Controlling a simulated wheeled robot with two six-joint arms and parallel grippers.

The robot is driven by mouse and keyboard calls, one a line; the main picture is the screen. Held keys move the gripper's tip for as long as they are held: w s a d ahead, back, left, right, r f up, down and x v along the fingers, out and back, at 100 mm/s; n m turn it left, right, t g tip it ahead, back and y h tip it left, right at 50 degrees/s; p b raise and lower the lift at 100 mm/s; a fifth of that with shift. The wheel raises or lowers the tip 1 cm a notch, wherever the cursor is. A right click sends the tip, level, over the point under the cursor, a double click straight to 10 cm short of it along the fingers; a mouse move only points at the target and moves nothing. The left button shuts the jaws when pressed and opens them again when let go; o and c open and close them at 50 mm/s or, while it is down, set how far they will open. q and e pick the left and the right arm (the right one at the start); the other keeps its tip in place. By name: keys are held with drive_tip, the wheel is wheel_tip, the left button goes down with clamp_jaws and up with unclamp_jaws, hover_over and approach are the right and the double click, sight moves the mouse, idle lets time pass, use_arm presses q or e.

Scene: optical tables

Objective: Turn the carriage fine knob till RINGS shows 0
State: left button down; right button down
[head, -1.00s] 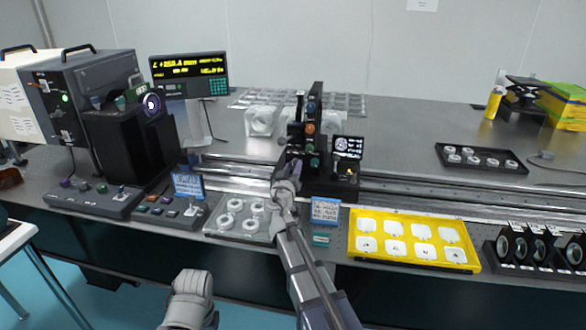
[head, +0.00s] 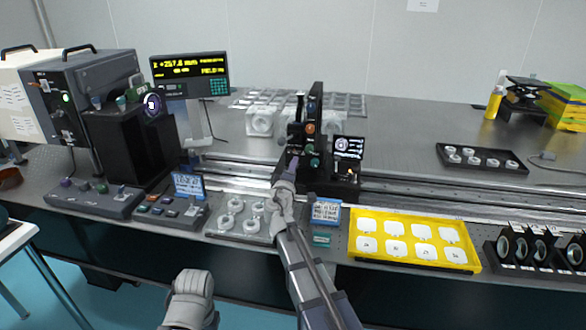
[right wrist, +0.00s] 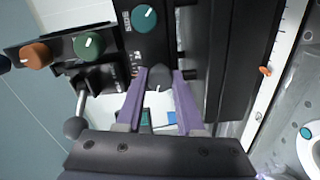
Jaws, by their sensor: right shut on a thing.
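The carriage (head: 315,104) is a black upright unit on the long rail, with orange and teal knobs. My right gripper (head: 292,163) is at its lower front. The readout (head: 190,66) at the back left shows yellow text, apparently a Z value near +257; a RINGS value is not legible.
A green knob (right wrist: 89,44), an orange knob (right wrist: 36,55), a teal knob (right wrist: 144,18) and a ball-ended lever (right wrist: 74,127) are close to my right gripper. A tray of rings (head: 240,218) and a yellow tray (head: 412,261) lie along the front edge.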

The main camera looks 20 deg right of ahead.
drive_tip(key=n, duration=2.2)
drive_tip(key=shift+s+d, duration=0.2)
drive_tip(key=shift+s, duration=0.05)
drive_tip(key=shift+n, duration=0.3)
drive_tip(key=c, duration=0.7)
unclamp_jaws()
drive_tip(key=shift+d, duration=0.1)
drive_tip(key=shift+o, duration=0.9)
drive_tip(key=shift+w, duration=0.1)
